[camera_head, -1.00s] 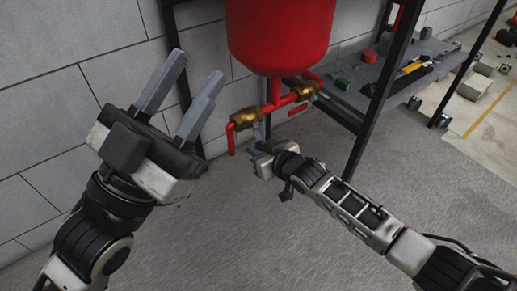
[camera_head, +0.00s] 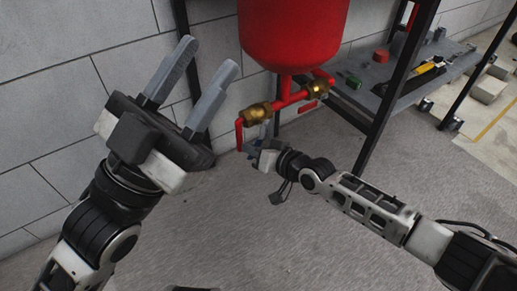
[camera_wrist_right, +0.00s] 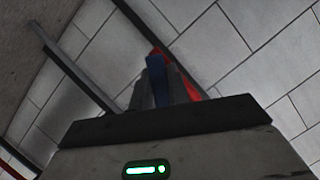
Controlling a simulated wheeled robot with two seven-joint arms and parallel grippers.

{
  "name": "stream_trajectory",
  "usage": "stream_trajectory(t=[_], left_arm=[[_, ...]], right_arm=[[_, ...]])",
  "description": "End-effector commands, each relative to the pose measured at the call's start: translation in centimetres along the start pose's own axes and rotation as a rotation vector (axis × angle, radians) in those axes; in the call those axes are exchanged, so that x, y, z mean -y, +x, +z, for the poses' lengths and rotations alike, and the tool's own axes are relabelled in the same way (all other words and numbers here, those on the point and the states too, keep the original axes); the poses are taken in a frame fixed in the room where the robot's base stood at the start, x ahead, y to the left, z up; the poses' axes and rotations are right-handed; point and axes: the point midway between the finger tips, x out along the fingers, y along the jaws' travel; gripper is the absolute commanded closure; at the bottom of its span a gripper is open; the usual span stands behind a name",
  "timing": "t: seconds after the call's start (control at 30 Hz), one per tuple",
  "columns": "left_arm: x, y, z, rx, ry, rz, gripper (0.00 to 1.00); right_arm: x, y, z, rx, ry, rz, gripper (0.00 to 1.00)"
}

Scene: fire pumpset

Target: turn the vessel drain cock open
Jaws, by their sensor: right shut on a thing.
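The red vessel (camera_head: 292,30) hangs at top centre in the head view, with red pipe and brass valves below it. The left brass valve (camera_head: 257,113) sits beside a down-turned red outlet (camera_head: 239,134). My right gripper (camera_head: 262,140) is just below this valve. In the right wrist view a blue handle (camera_wrist_right: 158,80) stands between the grey fingers, with red pipe (camera_wrist_right: 191,88) behind; the gripper is shut on this handle. Its joint to the valve is hidden. My left gripper (camera_head: 207,58) is open and empty, left of the valve.
A dark metal frame with a shelf (camera_head: 400,85) stands to the right, holding small parts and a yellow tool (camera_head: 428,68). A frame post stands close behind my left gripper. A grey block wall (camera_head: 60,100) is behind. The floor below is clear.

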Motion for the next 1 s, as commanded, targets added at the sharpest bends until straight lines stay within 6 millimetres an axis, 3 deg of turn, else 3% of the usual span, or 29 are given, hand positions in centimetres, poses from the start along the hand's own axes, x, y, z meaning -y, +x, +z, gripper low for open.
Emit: stream_trajectory(t=[0.67,0.7,0.77,1.0], left_arm=[[-0.07,-0.04,0.06,0.002,0.0,0.001,0.64],[-0.08,-0.05,0.07,0.003,-0.001,0.001,0.64],[-0.08,-0.07,0.09,0.003,-0.001,0.001,0.64],[-0.07,-0.08,0.11,0.004,-0.002,0.0,0.64]], right_arm=[[0.56,-0.05,0.12,0.003,0.076,-0.03,1.0],[0.56,-0.05,0.12,0.003,0.076,-0.03,0.8],[0.56,-0.05,0.12,0.003,0.076,-0.03,0.64],[0.58,-0.03,0.05,0.001,0.075,-0.031,0.61]])
